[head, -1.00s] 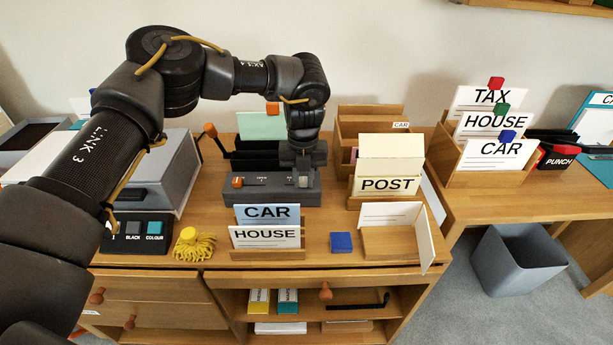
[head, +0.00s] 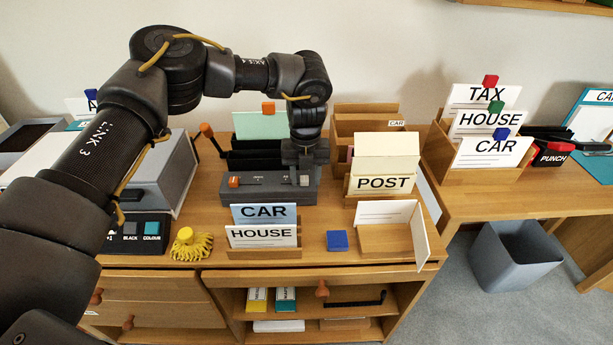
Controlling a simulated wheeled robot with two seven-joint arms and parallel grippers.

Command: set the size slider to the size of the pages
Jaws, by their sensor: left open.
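A grey machine (head: 268,192) stands on the desk. Its front panel has an orange knob (head: 234,181) at the left, small markings in the middle and a light grey piece (head: 305,181) at the right. The markings are too small to read, and I cannot tell which part is the size slider. Pale green pages (head: 262,125) stand behind the machine with an orange piece on top. My left gripper (head: 304,170) is open and points down at the machine's right end. Its fingertips are hard to make out, and I cannot tell whether they touch. My right gripper is not in view.
CAR (head: 264,213) and HOUSE (head: 262,233) cards stand in front of the machine. A blue block (head: 337,240), a POST holder (head: 381,184) and a wooden tray (head: 385,240) are to the right. A grey box (head: 165,170) with a crank is at the left.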

